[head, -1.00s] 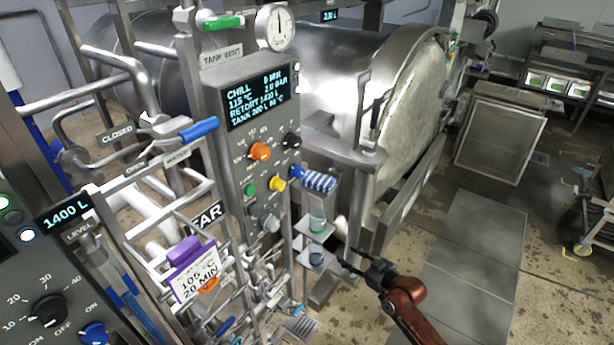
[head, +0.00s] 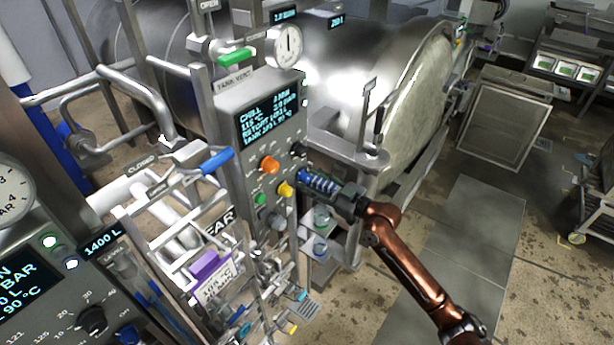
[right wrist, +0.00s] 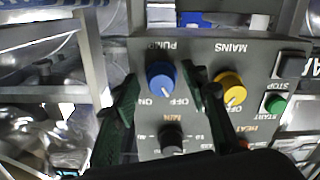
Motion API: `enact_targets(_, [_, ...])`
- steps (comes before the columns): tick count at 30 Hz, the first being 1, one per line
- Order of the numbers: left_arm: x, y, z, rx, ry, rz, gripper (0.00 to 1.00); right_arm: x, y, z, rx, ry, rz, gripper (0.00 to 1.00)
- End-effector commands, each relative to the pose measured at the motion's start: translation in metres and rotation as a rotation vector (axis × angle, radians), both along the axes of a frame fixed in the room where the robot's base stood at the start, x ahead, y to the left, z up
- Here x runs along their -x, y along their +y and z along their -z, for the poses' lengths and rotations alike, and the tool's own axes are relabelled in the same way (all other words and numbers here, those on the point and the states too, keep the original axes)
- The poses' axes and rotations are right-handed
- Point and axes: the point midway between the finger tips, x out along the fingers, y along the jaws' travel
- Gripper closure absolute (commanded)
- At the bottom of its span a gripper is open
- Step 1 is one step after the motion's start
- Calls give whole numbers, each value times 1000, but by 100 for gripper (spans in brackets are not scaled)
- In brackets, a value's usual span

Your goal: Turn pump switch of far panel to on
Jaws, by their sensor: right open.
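The switch's white mark points toward the OFF side. My right gripper (right wrist: 162,82) is open, with one dark finger on each side of the pump switch; I cannot tell whether they touch it. In the head view my right gripper (head: 340,197) is at the panel's right side and partly covers the switch area. My left gripper is not in view.
The yellow mains switch (right wrist: 230,88) is close beside one finger, and a black MIN knob (right wrist: 172,138) is near the pump switch. A nearer panel (head: 60,290) stands lower left.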

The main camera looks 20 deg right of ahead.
Motion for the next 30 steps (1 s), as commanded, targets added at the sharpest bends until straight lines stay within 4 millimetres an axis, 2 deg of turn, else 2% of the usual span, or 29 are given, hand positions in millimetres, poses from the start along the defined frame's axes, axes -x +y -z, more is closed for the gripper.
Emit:
enact_targets(4, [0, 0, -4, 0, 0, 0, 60, -8, 7, 0, -1, 1, -1, 59])
enact_targets(13, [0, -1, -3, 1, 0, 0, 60, -9, 9, 0, 1, 0, -4, 60])
enact_targets(30, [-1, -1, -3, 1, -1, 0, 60, -9, 9, 0, 1, 0, -3, 99])
